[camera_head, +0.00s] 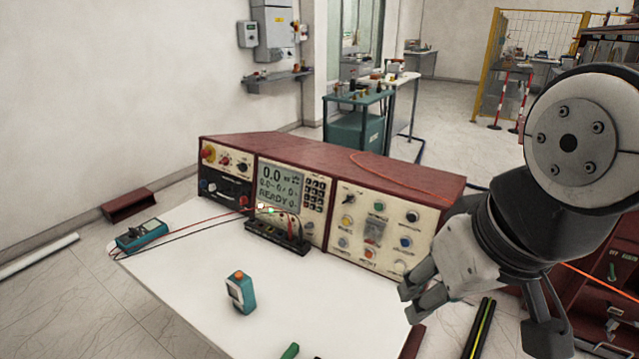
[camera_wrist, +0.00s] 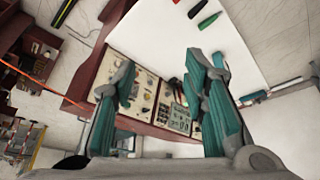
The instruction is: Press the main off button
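The dark red control console (camera_head: 318,150) stands along the back of the white table. Its right panel (camera_head: 380,230) carries several round buttons and knobs, with a red button (camera_head: 370,254) low in the middle. Its left panel has a red mushroom button on yellow (camera_head: 208,152) and a red knob (camera_head: 226,161). The labels are too small to tell which is the main off button. My gripper (camera_head: 416,288) is in front of the console's right end, apart from it. In the wrist view my gripper (camera_wrist: 162,72) is open and empty, with the panels (camera_wrist: 140,97) beyond its fingers.
The white table (camera_head: 190,270) holds a teal handheld device (camera_head: 241,292), a multimeter (camera_head: 141,235) with leads, and a dark terminal strip (camera_head: 277,236) before the middle panel. A green-handled tool (camera_head: 290,351) lies near the front. An orange cable crosses the console top.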

